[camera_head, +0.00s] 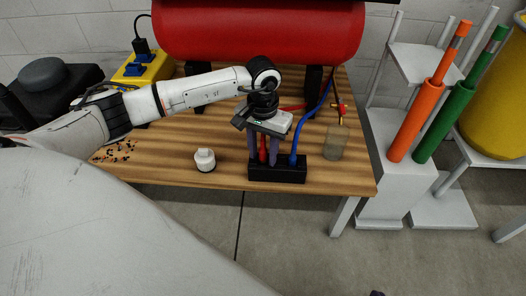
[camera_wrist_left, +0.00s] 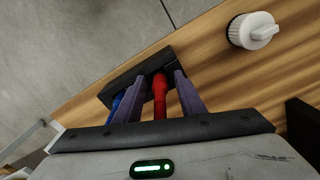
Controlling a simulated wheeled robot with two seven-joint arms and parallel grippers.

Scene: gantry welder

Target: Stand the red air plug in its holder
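The black holder block (camera_head: 277,174) stands at the front edge of the wooden table; it also shows in the left wrist view (camera_wrist_left: 125,78). The red air plug (camera_head: 262,150) stands upright with its lower end at the holder; it also shows in the left wrist view (camera_wrist_left: 160,98). A blue plug (camera_head: 294,150) stands in the holder to its right. My left gripper (camera_head: 263,160) points down over the holder. Its two purple fingers are on either side of the red plug, with visible gaps, so it looks open around it. My right gripper is out of view.
A white knobbed cap (camera_head: 205,160) sits left of the holder, and a translucent cup (camera_head: 336,143) right of it. A red tank (camera_head: 260,30) is behind. A blue hose (camera_head: 323,98) runs back from the holder. Small bits (camera_head: 115,151) lie on the left of the table.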

